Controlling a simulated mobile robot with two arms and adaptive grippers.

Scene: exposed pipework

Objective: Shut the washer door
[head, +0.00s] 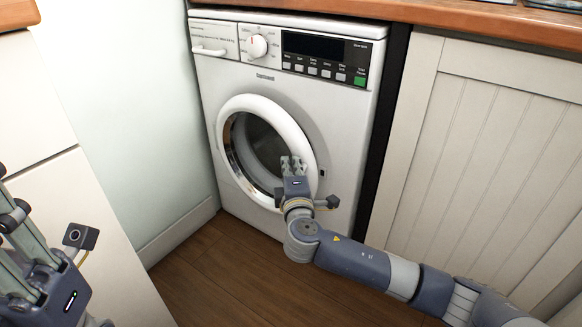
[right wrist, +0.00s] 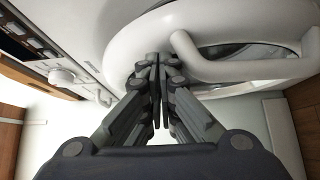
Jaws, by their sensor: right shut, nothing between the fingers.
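The white washer (head: 290,195) stands under the counter in the head view. Its round door (head: 303,130) has a thick white rim around dark glass and a chrome inner edge. It looks close to the front; I cannot tell whether it is flush or slightly ajar. A dark latch slot shows right of the rim. My right gripper (head: 293,162) is in front of the door's lower right part. In the right wrist view its fingers (right wrist: 157,65) are shut together and empty beside the white rim (right wrist: 210,22); contact is unclear. My left gripper (head: 12,240) is at the left edge, partly cut off.
A wooden counter (head: 470,18) runs above the washer. A cream panelled cabinet (head: 490,140) stands on the right, and a pale cabinet (head: 100,230) on the left. The wooden floor (head: 215,270) before the washer is clear apart from my right arm above it.

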